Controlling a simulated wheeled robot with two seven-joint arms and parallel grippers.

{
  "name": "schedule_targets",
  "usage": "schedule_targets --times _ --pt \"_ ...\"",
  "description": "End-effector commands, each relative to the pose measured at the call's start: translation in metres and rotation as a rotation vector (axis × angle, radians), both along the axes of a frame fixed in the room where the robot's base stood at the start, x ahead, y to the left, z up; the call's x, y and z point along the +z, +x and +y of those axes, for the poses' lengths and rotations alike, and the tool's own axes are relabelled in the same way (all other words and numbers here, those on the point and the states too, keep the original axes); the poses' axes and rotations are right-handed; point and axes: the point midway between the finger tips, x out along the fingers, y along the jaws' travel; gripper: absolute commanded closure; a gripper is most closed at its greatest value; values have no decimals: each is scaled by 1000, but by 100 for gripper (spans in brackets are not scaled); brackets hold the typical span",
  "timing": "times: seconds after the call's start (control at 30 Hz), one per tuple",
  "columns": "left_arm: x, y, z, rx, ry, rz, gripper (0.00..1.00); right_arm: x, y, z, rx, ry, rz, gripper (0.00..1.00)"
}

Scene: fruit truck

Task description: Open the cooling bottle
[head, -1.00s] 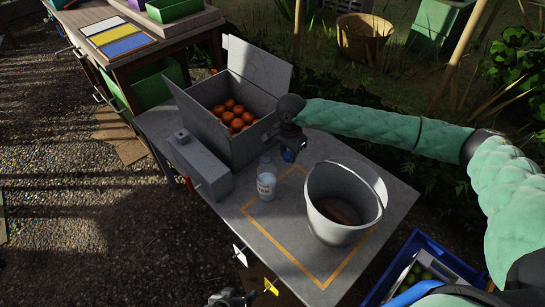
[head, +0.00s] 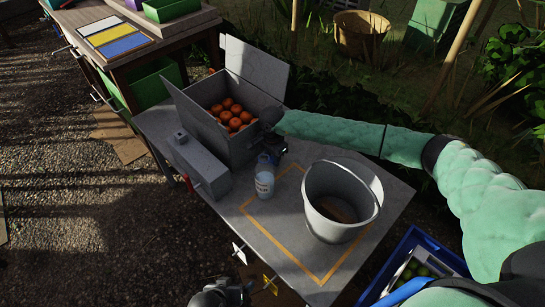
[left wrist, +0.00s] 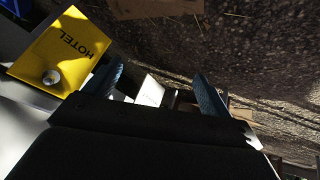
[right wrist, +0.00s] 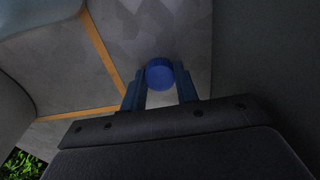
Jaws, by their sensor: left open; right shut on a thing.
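The cooling bottle (head: 264,186) is small and pale with a label. It stands upright on the grey table, near the yellow outline's left corner. My right gripper (head: 268,158) is over its top, hiding the neck. In the right wrist view, the right gripper (right wrist: 160,85) is shut on a round blue cap (right wrist: 160,74), held between its fingertips. The bottle's body is not visible there, so I cannot tell whether the cap sits on it. My left gripper (left wrist: 158,92) is open and empty; in the head view it is low, off the table's near edge.
A grey bucket (head: 316,210) stands right of the bottle. A box of oranges (head: 205,134) is behind it, and a long grey box (head: 198,168) is left. A white tag (head: 239,252) and a yellow HOTEL tag (left wrist: 55,45) are at the table's near edge.

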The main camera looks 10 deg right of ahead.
Motion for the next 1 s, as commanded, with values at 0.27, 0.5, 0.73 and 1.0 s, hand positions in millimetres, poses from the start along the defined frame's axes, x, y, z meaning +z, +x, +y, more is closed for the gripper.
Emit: schedule_targets --times 0.27,0.5,0.73,1.0 --pt "-8 0 0 1 1 -1 17 -1 0 0 0 0 0 97" --pt "-18 -2 -1 1 2 3 17 -2 0 0 0 0 0 97" --pt "-20 -1 -1 4 1 -2 17 -2 0 0 0 0 0 48" --pt "-17 -2 -1 3 1 0 17 -1 0 0 0 0 0 48"
